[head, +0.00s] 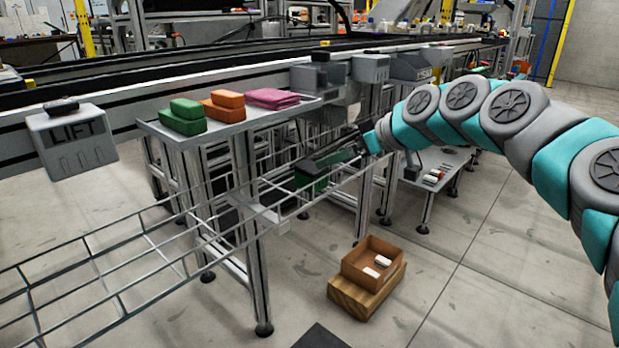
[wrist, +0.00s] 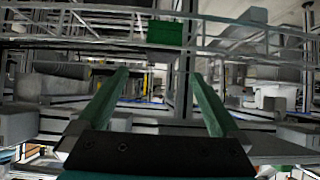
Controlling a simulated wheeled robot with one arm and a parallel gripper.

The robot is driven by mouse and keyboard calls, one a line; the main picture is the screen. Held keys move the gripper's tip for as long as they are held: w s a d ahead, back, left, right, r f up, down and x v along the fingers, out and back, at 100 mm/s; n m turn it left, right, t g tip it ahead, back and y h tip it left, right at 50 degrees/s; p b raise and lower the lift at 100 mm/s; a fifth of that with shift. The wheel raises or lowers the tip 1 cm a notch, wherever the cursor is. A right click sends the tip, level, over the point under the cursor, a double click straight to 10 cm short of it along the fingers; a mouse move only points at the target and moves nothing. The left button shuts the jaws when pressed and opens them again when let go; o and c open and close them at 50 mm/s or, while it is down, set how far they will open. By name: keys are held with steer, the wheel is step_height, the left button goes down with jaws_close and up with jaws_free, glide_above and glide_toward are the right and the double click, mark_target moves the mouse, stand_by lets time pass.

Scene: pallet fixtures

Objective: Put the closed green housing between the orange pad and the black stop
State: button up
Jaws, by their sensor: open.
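My gripper (wrist: 160,76) is open, with two green fingers spread apart and nothing between them in the wrist view. In the head view my gripper (head: 318,163) reaches in beside the wire rack, right of the grey table. A dark green block (wrist: 165,32) lies beyond the fingertips, and a dark green shape (head: 311,178) shows by the gripper in the head view. I cannot tell whether it is the closed housing. I cannot make out a black stop.
Pink folded cloths (head: 272,97) lie on the grey table (head: 243,128). The wire rack (head: 120,262) runs across the front. A brown box (head: 372,262) with white items stands on a wooden block (head: 366,297). Open floor lies to the right.

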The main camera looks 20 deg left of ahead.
mark_target(310, 166)
steer(key=x, duration=0.7)
steer(key=shift+s+a+f+b, duration=0.1)
steer(key=shift+a+b, duration=0.2)
steer(key=shift+a, duration=0.1)
jaws_close()
stand_by(0.4)
